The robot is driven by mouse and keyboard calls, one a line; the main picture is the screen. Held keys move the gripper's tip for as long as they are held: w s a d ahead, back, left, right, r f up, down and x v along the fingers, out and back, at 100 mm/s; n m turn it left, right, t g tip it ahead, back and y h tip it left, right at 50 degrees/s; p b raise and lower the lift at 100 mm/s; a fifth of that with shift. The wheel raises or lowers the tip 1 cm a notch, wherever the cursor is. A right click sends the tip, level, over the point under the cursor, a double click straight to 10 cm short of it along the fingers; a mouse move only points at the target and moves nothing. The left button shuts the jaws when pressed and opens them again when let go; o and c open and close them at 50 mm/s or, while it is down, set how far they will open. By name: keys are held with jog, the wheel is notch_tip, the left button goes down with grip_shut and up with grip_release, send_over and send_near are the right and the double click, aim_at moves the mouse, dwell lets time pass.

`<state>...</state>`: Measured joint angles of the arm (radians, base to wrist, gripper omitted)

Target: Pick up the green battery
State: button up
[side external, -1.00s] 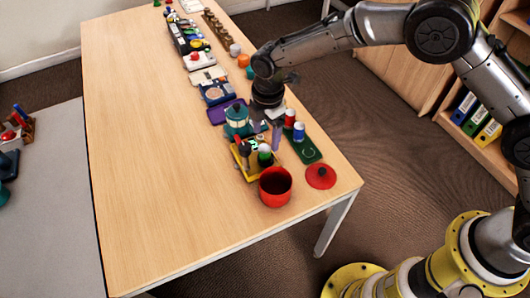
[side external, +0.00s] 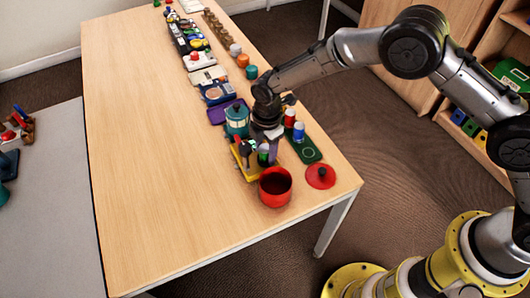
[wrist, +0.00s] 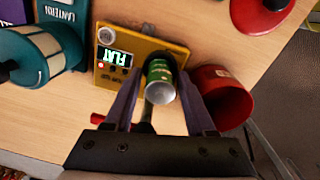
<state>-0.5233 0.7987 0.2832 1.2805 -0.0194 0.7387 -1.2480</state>
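The green battery (wrist: 160,80) stands on a yellow tester board (wrist: 135,38), whose display (wrist: 115,58) reads FLAT. In the wrist view the battery is between the two purple fingers of my gripper (wrist: 162,88). The fingers are apart, one on each side, with a narrow gap to the battery. In the side view my gripper (side external: 268,150) is low over the board, and the battery (side external: 263,149) is partly hidden by it.
A red pot (side external: 275,188) stands close in front of the board, with a red lid (side external: 320,176) to its right. A teal lantern (side external: 237,120) stands behind. A green tray (side external: 308,152) with a red battery (side external: 289,117) and a blue battery (side external: 298,132) lies right. The table's left side is clear.

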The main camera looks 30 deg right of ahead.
grip_shut()
jog(key=shift+r, duration=0.1)
